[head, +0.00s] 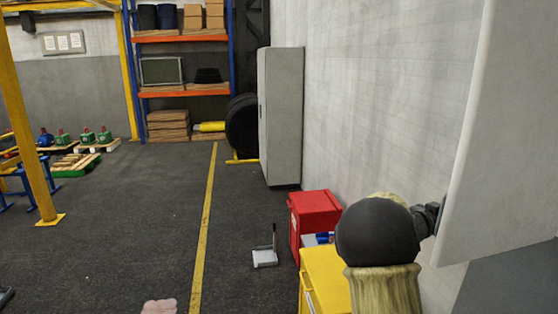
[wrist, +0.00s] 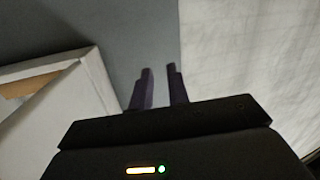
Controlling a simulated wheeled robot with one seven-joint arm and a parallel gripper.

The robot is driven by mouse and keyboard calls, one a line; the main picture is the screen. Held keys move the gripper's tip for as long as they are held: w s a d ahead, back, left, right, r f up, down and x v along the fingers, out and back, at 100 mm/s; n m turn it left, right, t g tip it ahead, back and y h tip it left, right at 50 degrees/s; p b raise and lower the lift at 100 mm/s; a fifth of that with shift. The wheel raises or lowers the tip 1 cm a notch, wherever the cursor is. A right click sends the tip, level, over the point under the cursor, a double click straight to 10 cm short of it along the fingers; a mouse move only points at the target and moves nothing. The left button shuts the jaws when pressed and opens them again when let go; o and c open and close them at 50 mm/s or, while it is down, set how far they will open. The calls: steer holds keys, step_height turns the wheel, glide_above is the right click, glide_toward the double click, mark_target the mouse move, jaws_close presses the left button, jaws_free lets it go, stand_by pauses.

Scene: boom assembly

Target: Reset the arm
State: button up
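My gripper (wrist: 159,70) shows in the wrist view with its two dark fingers apart and nothing between them. The fingertips point at a plain grey-blue surface (wrist: 130,22). In the head view a dark rounded shape (head: 378,232) sits low at the right, with a small black jointed piece beside it near a large white panel (head: 505,130). I cannot tell whether these are parts of my arm, and the gripper's fingers cannot be made out there.
A white open box (wrist: 85,85) is left of the fingers; a pale wall (wrist: 255,60) is right. In the head view a red cabinet (head: 316,212), a yellow cabinet (head: 323,275) and a tall grey locker (head: 281,115) line the wall. The floor left of the yellow line (head: 205,225) is mostly clear.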

steer(key=s+a+f+n+t+y+b, duration=0.1)
steer(key=s+a+f+n+y+b, duration=0.15)
steer(key=a+f+y, duration=0.5)
steer(key=s+a+f+n+t+y+b, duration=0.1)
steer(key=a+f+n+y, duration=0.3)
steer(key=a+f, duration=0.6)
steer(key=s+a+f+n+g+y+b, duration=0.1)
steer(key=s+a+f+n+g+y, duration=0.1)
steer(key=s+a, duration=0.6)
steer(key=s+a+f+n+g+y+b, duration=0.2)
steer(key=s+a+f, duration=0.4)
steer(key=s, duration=0.8)
steer(key=shift+a+n+g, duration=0.85)
steer(key=shift+a+g, duration=0.15)
steer(key=shift+w, duration=0.1)
steer(key=shift+w, duration=0.1)
